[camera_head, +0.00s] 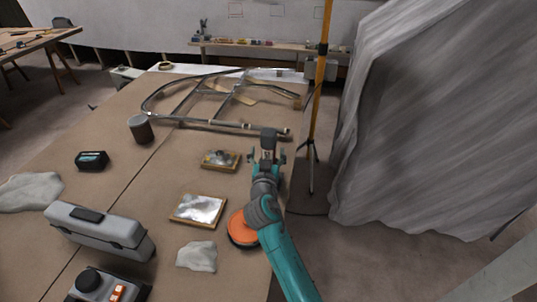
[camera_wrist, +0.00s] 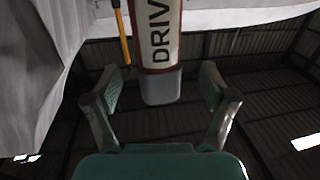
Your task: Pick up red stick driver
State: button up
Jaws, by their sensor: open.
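My gripper (camera_head: 268,156) is raised over the right edge of the long brown bench in the head view. In the wrist view its two fingers (camera_wrist: 160,76) are spread apart. A thick, rounded stick with a pale label reading "DRIV", red side edges and a grey end (camera_wrist: 160,48) shows between the fingers in the wrist view. It looks like the red stick driver. A gap shows between its grey end and each finger. Its far end runs out of the picture. I cannot make out the driver in the head view.
The bench (camera_head: 110,190) carries a curved metal frame (camera_head: 220,122), a dark can (camera_head: 140,128), a grey toolbox (camera_head: 100,230), wood-framed pieces (camera_head: 198,209) and an orange disc (camera_head: 242,228) beside my arm. A yellow pole (camera_head: 318,90) and a grey draped sheet (camera_head: 430,110) stand at right.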

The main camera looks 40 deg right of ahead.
jog(key=x, duration=0.4)
jog(key=shift+d+f, duration=0.1)
jog(key=shift+f, duration=0.2)
jog(key=c, duration=1.2)
jog(key=shift+r, duration=0.1)
jog(key=shift+c, duration=0.3)
